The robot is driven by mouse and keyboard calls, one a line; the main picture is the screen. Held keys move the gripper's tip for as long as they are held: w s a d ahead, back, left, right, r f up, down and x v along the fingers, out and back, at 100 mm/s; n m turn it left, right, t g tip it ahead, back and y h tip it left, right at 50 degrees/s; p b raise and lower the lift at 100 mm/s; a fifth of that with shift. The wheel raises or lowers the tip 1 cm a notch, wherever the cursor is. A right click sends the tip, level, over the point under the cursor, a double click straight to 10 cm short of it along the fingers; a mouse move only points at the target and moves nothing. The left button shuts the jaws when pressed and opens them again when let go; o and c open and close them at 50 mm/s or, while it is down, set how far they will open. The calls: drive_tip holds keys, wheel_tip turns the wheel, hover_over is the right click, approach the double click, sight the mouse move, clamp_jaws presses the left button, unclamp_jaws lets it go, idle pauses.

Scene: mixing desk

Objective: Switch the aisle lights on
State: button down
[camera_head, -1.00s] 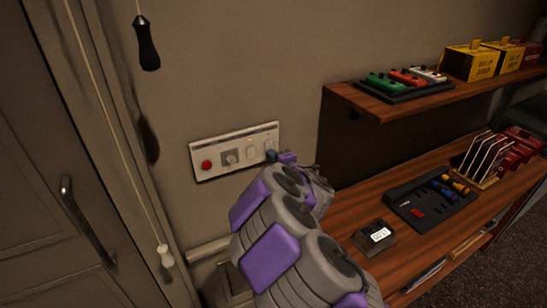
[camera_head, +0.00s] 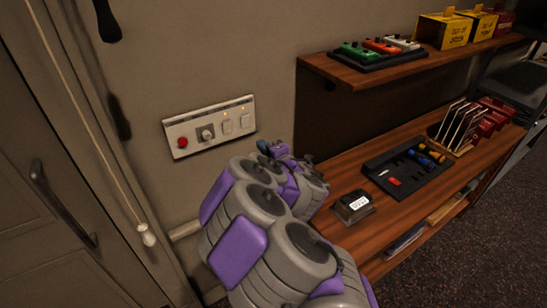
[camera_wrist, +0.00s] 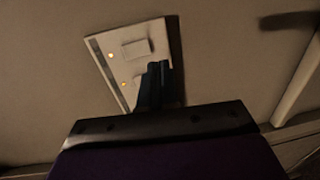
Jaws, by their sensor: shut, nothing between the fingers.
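A pale switch panel (camera_head: 209,126) is on the wall. It carries a red button (camera_head: 182,142), a round knob (camera_head: 207,134) and two white rocker switches, the left one (camera_head: 227,126) and the right one (camera_head: 245,121). A small orange light glows above each rocker. In the wrist view the panel (camera_wrist: 125,67) shows tilted, with one rocker (camera_wrist: 136,48) clear and the other mostly hidden. My gripper (camera_head: 268,149) is just right of and below the panel. Its dark fingers (camera_wrist: 155,82) are shut and empty, overlapping the panel's lower right. I cannot tell whether they touch it. Panel labels are unreadable.
A wooden shelf unit (camera_head: 345,160) stands to the right, with a small box (camera_head: 352,206), a black tray (camera_head: 408,168) and yellow boxes (camera_head: 445,29). A pull cord (camera_head: 147,234) hangs at the left, beside a cabinet door (camera_head: 25,235).

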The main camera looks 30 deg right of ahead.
drive_tip(key=shift+s+a+f+b, duration=0.1)
drive_tip(key=shift+s+b, duration=1.3)
drive_tip(key=shift+b, duration=0.3)
drive_tip(key=shift+s+a+f+b, duration=0.1)
drive_tip(key=shift+s+b, duration=1.25)
drive_tip(key=shift+b, duration=0.35)
drive_tip(key=shift+d, duration=0.2)
